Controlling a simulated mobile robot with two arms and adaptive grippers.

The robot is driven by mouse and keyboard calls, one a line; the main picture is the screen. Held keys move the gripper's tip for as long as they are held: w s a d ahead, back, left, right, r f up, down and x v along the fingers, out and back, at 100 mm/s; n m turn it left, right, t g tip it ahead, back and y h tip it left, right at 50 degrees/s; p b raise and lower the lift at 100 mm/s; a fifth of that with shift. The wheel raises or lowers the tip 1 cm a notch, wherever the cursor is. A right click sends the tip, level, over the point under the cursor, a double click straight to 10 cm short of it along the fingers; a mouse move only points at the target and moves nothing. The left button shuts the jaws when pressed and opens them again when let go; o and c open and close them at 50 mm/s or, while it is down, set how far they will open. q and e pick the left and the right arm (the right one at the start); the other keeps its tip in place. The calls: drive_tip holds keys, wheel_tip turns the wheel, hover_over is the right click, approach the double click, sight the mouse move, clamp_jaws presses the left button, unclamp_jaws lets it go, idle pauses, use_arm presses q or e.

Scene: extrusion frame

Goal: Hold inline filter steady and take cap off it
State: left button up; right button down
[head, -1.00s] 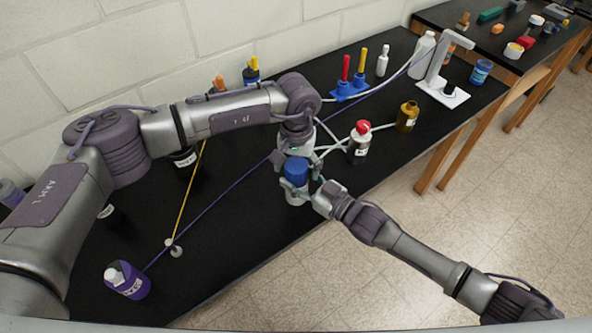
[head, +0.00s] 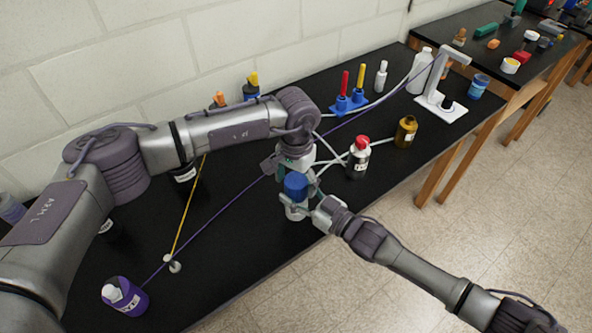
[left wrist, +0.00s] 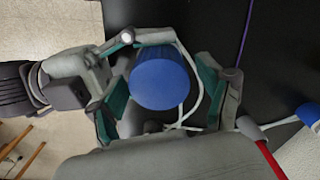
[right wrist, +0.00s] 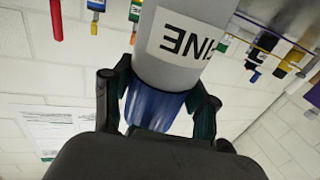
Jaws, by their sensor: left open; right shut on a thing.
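The inline filter (head: 295,211) is a pale upright cylinder near the table's front edge, with a blue cap (head: 295,186) on top. My right gripper (head: 306,203) comes in from the right and is shut on the filter close to the cap's lower edge; the exact contact is hard to tell. The right wrist view shows the pale labelled body (right wrist: 188,45), upside down, and the blue cap (right wrist: 152,108) beside my fingers. My left gripper (left wrist: 163,85) is open above the filter. In its wrist view the cap (left wrist: 160,88) shows between the spread fingers, with gaps visible.
A red-capped bottle (head: 359,160) and an amber bottle (head: 405,132) stand to the right. A purple bottle (head: 126,298) stands front left. Pale tubes and a purple cord cross the table. A white stand (head: 440,90) is at the back right.

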use_arm(q)
drive_tip(key=shift+f, duration=1.1)
drive_tip(key=c, duration=1.2)
drive_tip(key=n, duration=0.3)
drive_tip(key=shift+n, duration=0.3)
drive_tip(key=shift+c, duration=0.2)
drive_tip(key=o, duration=1.3)
